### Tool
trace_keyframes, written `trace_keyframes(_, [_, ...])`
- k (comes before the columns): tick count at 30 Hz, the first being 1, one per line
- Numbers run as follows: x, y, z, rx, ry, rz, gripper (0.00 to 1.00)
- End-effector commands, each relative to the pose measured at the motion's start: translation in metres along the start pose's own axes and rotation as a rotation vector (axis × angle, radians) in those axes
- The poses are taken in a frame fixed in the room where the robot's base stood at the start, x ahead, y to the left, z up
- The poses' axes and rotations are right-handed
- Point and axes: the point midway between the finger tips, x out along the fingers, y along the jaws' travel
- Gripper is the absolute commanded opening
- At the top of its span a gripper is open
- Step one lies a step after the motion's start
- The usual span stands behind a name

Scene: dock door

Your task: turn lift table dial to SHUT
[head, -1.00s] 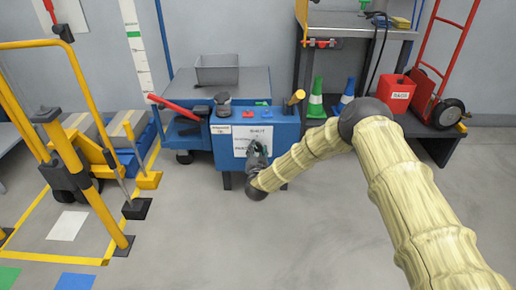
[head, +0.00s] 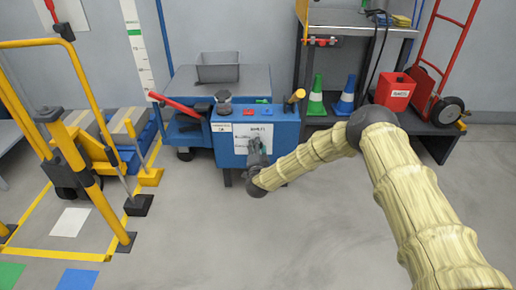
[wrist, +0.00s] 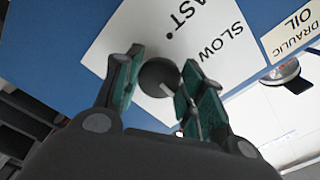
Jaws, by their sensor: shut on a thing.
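The lift table dial (wrist: 158,77) is a dark round knob with a pale pointer line, on a white label plate (wrist: 112,45) on the blue lift table console (head: 228,155). In the wrist view the plate's print reads upside down, with "SLOW" and part of "FAST" visible; a SHUT mark is not visible there. My gripper (wrist: 160,72) has its green-padded fingers on either side of the knob, shut on it. In the head view my gripper (head: 256,154) is in front of the plate and hides the dial.
A red lever (head: 174,103) and a yellow handle (head: 296,97) stick out near the console top. Yellow rails (head: 85,85) stand at left. The floor in front is clear.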

Motion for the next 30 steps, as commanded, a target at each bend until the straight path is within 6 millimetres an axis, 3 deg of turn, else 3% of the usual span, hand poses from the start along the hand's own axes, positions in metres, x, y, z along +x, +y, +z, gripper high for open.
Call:
trace_keyframes(10, [0.0,0.0,0.0,0.002,0.0,0.0,0.16])
trace_keyframes(11, [0.0,0.0,0.0,0.002,0.0,0.0,0.45])
trace_keyframes(14, [0.0,0.0,0.0,0.002,0.0,0.0,0.61])
trace_keyframes(24, [-0.001,0.0,0.0,0.001,-0.001,0.0,0.61])
trace_keyframes(30, [-0.019,0.0,0.001,0.001,-0.002,0.001,0.61])
